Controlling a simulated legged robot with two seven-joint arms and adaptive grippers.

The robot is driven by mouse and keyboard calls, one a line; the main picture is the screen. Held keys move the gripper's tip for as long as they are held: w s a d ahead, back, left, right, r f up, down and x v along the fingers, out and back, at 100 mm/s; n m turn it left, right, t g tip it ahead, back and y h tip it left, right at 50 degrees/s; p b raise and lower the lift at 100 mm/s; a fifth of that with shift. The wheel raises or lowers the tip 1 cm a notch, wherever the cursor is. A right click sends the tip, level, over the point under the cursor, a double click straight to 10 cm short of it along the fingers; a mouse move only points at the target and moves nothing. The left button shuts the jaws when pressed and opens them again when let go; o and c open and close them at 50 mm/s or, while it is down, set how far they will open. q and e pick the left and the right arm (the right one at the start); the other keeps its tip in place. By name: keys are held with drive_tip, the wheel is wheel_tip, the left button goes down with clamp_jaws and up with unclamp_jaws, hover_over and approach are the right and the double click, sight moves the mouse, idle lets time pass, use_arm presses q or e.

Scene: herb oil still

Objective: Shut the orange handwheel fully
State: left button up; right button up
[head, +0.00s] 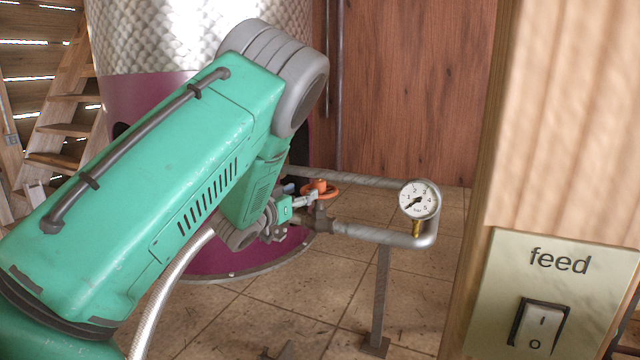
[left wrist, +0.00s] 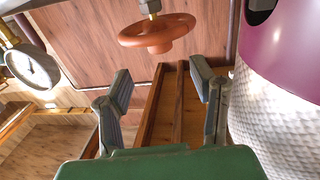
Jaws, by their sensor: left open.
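The orange handwheel (head: 328,191) sits on a grey pipe in front of the still, partly hidden by my left gripper in the head view. My left gripper (head: 303,201) is close beside it, on its left side. In the left wrist view the handwheel (left wrist: 157,34) shows whole at the top, with its brass-coloured stem. The two fingers of my left gripper (left wrist: 161,82) are spread, with nothing between them. The wheel is beyond the fingertips and apart from them in that view. My right gripper is not in view.
A pressure gauge (head: 418,200) stands on the pipe's bend (head: 428,232), right of the wheel. The large still (head: 130,100) is behind my left arm. A wooden post (head: 545,120) with a "feed" switch (head: 540,328) is near on the right. The tiled floor (head: 250,325) is mostly clear.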

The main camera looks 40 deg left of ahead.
sight(316, 184)
use_arm(q)
drive_tip(key=w, duration=0.3)
drive_tip(key=w+a, duration=0.1)
drive_tip(key=w, duration=0.5)
drive_tip(key=shift+a+f, duration=0.1)
drive_tip(key=shift+a, duration=0.25)
drive_tip(key=shift+s+d, duration=0.1)
clamp_jaws()
